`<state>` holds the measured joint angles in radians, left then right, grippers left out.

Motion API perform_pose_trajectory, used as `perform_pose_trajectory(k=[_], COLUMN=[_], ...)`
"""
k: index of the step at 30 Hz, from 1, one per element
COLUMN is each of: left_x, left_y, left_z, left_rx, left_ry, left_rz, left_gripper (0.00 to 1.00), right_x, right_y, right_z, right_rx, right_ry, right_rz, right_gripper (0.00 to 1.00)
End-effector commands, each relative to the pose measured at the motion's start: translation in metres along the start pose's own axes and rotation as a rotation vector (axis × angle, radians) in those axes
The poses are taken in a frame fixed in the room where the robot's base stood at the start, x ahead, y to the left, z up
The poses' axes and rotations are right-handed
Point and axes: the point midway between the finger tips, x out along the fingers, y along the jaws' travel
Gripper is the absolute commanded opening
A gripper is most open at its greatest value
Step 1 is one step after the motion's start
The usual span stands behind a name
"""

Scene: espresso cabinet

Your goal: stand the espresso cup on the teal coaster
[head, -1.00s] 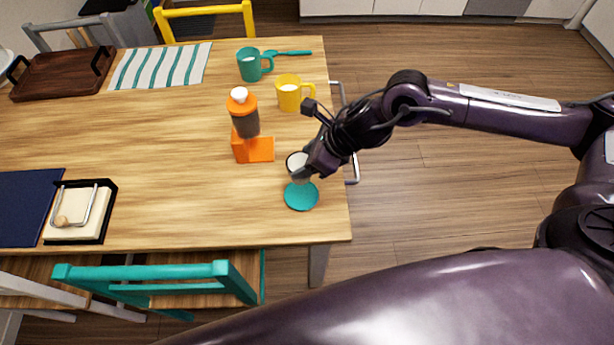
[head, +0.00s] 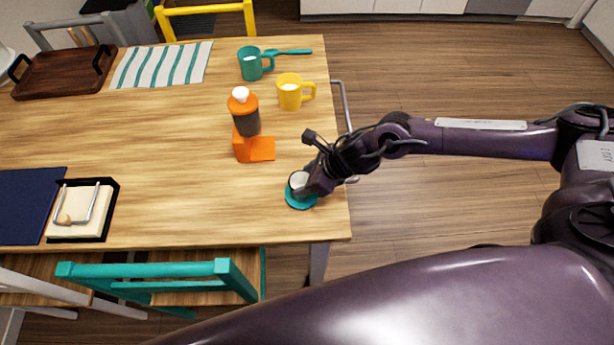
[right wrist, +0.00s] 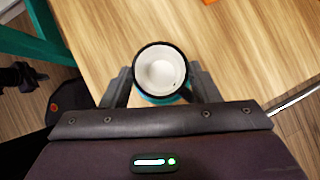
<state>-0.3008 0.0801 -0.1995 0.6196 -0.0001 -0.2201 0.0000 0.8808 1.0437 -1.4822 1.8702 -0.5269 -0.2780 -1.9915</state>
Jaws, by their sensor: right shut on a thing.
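The espresso cup (head: 298,181) is white inside with a dark rim, and it is upright over the teal coaster (head: 300,203) near the table's right edge. In the right wrist view the cup (right wrist: 160,72) sits between the two fingers of my right gripper (right wrist: 163,84), which is shut on it. A strip of the coaster shows beneath the cup there. I cannot tell whether the cup's base touches the coaster. In the head view my right gripper (head: 305,186) comes in from the right and hides part of the cup and coaster.
A yellow mug (head: 290,92) and a teal mug (head: 250,64) stand farther back. A napkin holder (head: 82,212) is at left. The table's middle is clear.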

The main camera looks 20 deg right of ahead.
Motion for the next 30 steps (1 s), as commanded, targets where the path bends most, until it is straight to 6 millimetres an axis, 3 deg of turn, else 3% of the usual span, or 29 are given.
perform_pose_trajectory(k=[1, 2, 7, 19, 30], left_x=[0.004, 0.003, 0.002, -0.002, 0.01], left_y=[0.0, 0.0, 0.0, -0.001, 0.0], left_z=[0.0, 0.0, 0.0, -0.001, -0.001], left_rx=[0.0, 0.0, 0.0, 0.0, 0.0], left_ry=[0.0, 0.0, 0.001, 0.002, 0.003], left_rz=[0.0, 0.0, -0.001, -0.001, 0.0], left_gripper=[0.0, 0.0, 0.0, 0.0, 0.0], right_x=[0.003, 0.003, 0.001, -0.007, -0.083], right_y=[0.0, 0.0, 0.0, -0.001, -0.002], right_z=[-0.002, -0.002, -0.002, 0.001, 0.0], right_rx=[0.0, 0.0, 0.001, 0.001, -0.001], right_ry=[0.0, 0.001, 0.001, 0.0, 0.0], right_rz=[0.0, 0.0, 0.0, -0.001, -0.004], right_gripper=[0.31, 0.57, 0.77, 0.77, 0.77])
